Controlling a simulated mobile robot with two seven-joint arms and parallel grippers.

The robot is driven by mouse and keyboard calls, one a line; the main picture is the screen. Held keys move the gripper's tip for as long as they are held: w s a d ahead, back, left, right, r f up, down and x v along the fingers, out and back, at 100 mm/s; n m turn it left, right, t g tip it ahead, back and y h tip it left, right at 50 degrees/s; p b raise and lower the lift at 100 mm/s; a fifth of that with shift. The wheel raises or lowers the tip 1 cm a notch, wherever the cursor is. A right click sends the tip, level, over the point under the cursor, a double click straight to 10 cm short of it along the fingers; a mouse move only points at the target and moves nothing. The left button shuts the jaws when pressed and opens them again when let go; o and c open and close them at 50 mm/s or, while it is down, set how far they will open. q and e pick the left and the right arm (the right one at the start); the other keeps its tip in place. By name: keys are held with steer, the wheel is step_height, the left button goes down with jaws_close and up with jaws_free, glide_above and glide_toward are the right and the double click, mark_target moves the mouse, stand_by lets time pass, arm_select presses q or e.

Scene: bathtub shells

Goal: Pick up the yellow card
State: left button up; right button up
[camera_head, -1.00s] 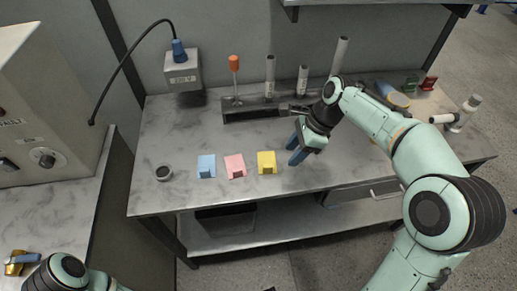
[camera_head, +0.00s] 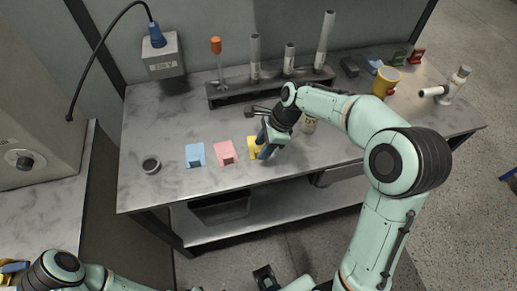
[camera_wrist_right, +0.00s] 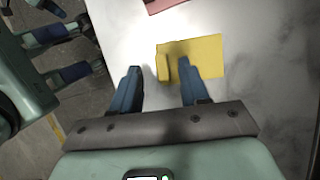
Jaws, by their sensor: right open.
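The yellow card (camera_head: 252,141) lies on the grey table at the right end of a row, beside the pink card (camera_head: 224,152) and the blue card (camera_head: 195,155). It has a small raised tab. My right gripper (camera_head: 263,148) is over the card's right side and hides part of it. In the right wrist view, the open fingers (camera_wrist_right: 158,66) point at the yellow card (camera_wrist_right: 207,52), with the tab near the gap between them. Nothing is held. My left gripper (camera_wrist_right: 92,48) shows at the upper left of that view, its blue fingers apart, off the table.
A small dark round cup (camera_head: 151,165) stands left of the cards. A rack (camera_head: 225,91) with upright tubes stands behind. The table's front edge is close to the cards.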

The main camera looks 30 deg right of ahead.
steer(key=x, duration=0.2)
steer(key=shift+w+a+f, duration=0.1)
steer(key=shift+w+f, duration=0.1)
steer(key=shift+f, duration=0.2)
jaws_close()
steer(key=shift+r, duration=0.1)
